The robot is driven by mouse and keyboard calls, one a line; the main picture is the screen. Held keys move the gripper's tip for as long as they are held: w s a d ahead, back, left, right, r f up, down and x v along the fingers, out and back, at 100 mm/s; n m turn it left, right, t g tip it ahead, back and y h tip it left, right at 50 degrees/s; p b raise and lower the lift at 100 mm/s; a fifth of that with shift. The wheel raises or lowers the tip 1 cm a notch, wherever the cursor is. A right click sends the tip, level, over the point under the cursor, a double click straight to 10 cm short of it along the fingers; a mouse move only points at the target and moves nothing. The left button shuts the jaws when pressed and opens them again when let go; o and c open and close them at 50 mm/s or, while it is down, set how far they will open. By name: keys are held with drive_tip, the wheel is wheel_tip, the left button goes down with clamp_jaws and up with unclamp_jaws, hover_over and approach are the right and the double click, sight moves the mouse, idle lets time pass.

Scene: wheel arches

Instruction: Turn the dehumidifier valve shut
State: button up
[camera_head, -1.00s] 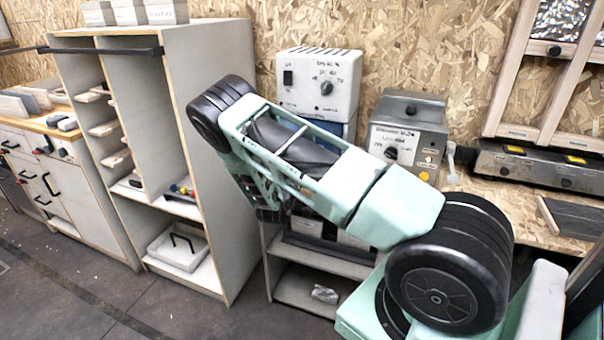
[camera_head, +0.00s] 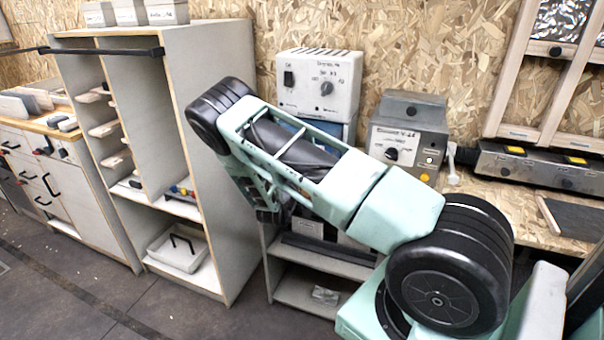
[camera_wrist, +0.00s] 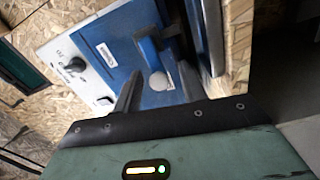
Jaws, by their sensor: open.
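The dehumidifier appears to be the white box with a blue lower body. In the head view its white top (camera_head: 340,88) carries a switch and a dark knob; my arm hides most of the blue part. In the wrist view the blue body (camera_wrist: 115,45) fills the middle, with a white panel and dark knob at left. A raised blue bar (camera_wrist: 148,62), perhaps the valve lever, stands out from it beside a pale round disc (camera_wrist: 159,81). My gripper (camera_wrist: 160,92) is open, with its fingers pointing at the bar and disc. Contact cannot be told.
A grey metal unit (camera_head: 408,138) with a knob stands close to the right on the wooden bench (camera_head: 520,218). A tall grey shelf unit (camera_head: 215,150) stands to the left. The chipboard wall is behind. The floor at lower left is clear.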

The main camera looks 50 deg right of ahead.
drive_tip(key=b+v, duration=0.3)
drive_tip(key=v, duration=1.4)
drive_tip(key=shift+s+a, duration=0.1)
drive_tip(key=shift+a, duration=0.1)
